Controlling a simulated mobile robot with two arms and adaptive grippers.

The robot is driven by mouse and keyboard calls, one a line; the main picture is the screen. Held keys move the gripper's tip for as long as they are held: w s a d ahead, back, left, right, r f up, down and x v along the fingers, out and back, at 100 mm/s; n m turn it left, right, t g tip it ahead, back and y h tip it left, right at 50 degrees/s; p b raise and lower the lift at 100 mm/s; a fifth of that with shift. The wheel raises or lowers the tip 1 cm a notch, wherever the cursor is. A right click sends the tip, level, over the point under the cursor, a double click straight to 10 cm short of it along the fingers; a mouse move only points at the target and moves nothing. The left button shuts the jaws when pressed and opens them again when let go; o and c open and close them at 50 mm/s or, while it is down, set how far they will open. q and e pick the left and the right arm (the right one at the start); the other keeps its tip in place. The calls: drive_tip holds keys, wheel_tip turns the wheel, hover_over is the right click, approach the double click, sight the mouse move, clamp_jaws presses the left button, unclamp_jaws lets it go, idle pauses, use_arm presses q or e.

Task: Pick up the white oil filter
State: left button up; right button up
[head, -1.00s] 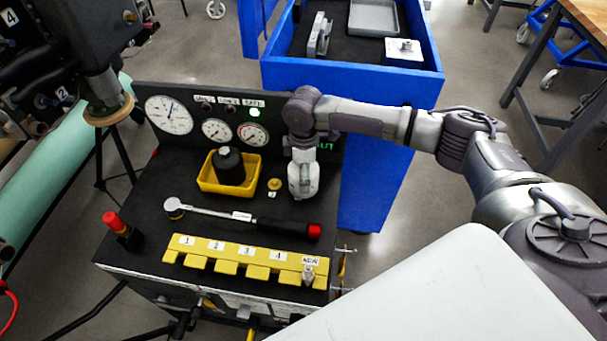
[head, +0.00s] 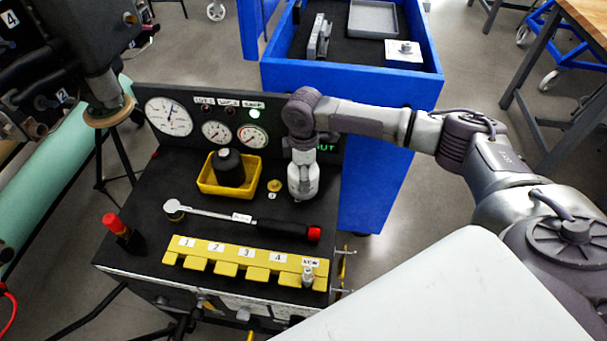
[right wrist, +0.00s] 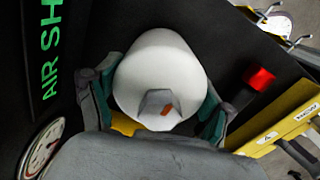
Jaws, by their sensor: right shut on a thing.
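The white oil filter (right wrist: 163,75) fills the middle of the right wrist view, rounded and white, with a grey hex-shaped end bearing an orange mark. My right gripper (right wrist: 160,100) is shut on it, with grey-green fingers on both sides. In the head view my right gripper (head: 303,183) points down over the right rear of the black bench top (head: 165,245), close to the gauge panel. I cannot clearly tell filter from gripper there, or whether the filter touches the bench. My left gripper is not in view.
Left of the gripper are a small yellow knob (head: 274,186) and a yellow tray (head: 207,184) with a black cylinder (head: 229,167). A red-ended torque wrench (head: 275,226) and a yellow numbered rack (head: 230,255) lie in front. The gauge panel (head: 190,108) stands behind.

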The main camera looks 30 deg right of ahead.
wheel_tip(320, 180, up, 4)
drive_tip(key=shift+d+r+b, duration=0.1)
drive_tip(key=shift+b, duration=0.35)
drive_tip(key=s+d+r+b, duration=0.1)
drive_tip(key=s+d+r, duration=0.5)
drive_tip(key=s, duration=0.3)
drive_tip(key=shift+d+r, duration=0.35)
drive_tip(key=shift+d, duration=0.1)
drive_tip(key=shift+s, duration=0.1)
